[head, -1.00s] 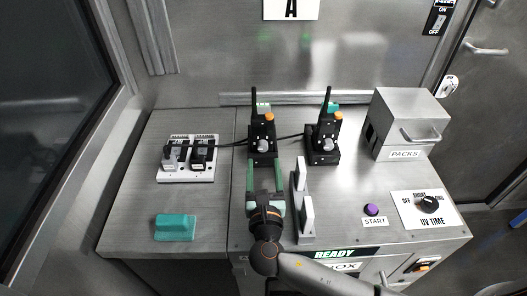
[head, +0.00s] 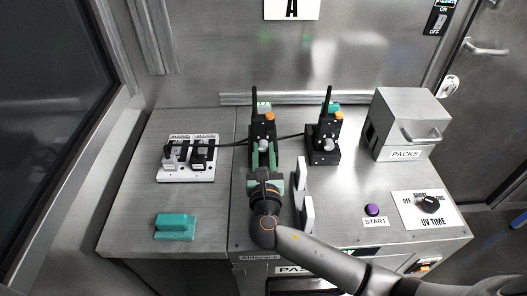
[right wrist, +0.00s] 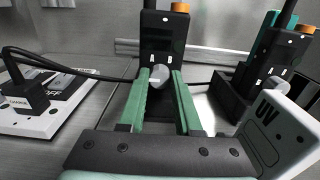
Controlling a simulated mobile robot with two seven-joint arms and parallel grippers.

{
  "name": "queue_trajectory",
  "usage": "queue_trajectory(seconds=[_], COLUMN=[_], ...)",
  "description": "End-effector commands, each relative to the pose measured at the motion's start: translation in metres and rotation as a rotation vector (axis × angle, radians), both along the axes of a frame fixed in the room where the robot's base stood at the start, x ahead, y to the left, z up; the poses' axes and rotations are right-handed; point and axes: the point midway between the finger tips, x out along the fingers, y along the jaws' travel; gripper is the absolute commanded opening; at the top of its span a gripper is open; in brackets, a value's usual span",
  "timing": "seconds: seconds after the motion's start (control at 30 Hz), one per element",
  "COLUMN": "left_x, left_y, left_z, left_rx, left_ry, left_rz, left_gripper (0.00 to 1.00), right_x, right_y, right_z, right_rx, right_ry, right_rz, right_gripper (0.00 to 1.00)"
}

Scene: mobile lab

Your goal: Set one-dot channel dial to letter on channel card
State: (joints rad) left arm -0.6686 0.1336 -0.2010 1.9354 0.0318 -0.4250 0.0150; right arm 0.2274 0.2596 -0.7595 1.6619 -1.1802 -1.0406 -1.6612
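The channel card (head: 291,9) is on the back wall at the top edge of the head view and reads A. Two black radios stand upright in holders, the left one (head: 257,128) and the right one (head: 325,127). Each has an orange knob on top and a round grey dial low on its front. My right gripper (head: 264,148) reaches the left radio's dial (right wrist: 159,77), its green fingers close against both sides. The right radio's dial (head: 328,144) is free. A white dot shows on the left radio; the right radio's dots are too small to count. My left gripper is out of view.
A white rack (head: 307,213) marked UV stands just right of my right gripper. A socket panel (head: 186,177) with black plugs and a cable is at left. A teal block (head: 175,227) lies at front left. The PACKS box (head: 408,115) and purple START button (head: 372,210) are at right.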

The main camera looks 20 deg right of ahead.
Motion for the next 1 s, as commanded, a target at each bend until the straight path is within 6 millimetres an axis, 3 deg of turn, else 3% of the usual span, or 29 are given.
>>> queue_trajectory(seconds=[0.03, 0.27, 0.73, 1.0], left_x=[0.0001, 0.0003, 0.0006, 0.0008], left_y=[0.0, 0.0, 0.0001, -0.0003], left_z=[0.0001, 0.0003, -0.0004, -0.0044], left_rx=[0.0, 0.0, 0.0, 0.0], left_ry=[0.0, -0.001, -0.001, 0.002], left_rz=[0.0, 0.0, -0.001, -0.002], left_gripper=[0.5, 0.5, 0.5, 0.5], right_x=[-0.0002, -0.0002, -0.0004, -0.0007], right_y=[0.0001, 0.0001, 0.0001, 0.0001], right_z=[-0.0001, -0.0002, -0.0007, -0.0014], right_rx=[0.0, 0.0, 0.028, 0.172], right_ry=[0.0, 0.0, -0.007, -0.048], right_rz=[0.0, 0.0, 0.0, -0.001], right_gripper=[0.25, 0.0, 0.0, 0.0])
